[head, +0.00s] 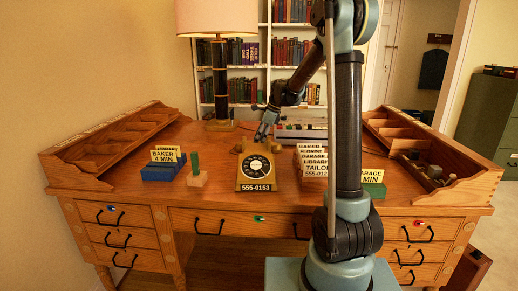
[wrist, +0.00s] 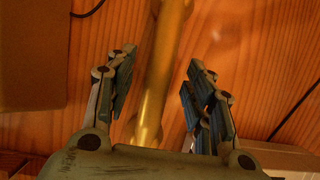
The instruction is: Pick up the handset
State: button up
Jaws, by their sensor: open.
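A mustard-gold rotary telephone (head: 254,172) with a black dial and the label 555-0153 stands in the middle of the desk. Its handset (head: 243,147) appears to lie across the top of the phone. My gripper (head: 264,130) is just above and behind the phone in the head view, pointing down. In the wrist view, a long gold bar, seemingly the handset (wrist: 168,50), runs between the fingers of my gripper (wrist: 160,85). The fingers are open, one on each side, with visible gaps. The bar's near end is partly hidden by the gripper body.
A lamp (head: 219,80) stands behind left on the desk (head: 220,190). A blue box with a BAKER card (head: 165,155) is left, and white cards (head: 313,160) are right. Pigeonhole racks (head: 125,135) line both sides. A dark cord (wrist: 88,10) shows in the wrist view.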

jog(key=shift+x, duration=0.85)
jog(key=shift+f, duration=0.25)
grip_shut()
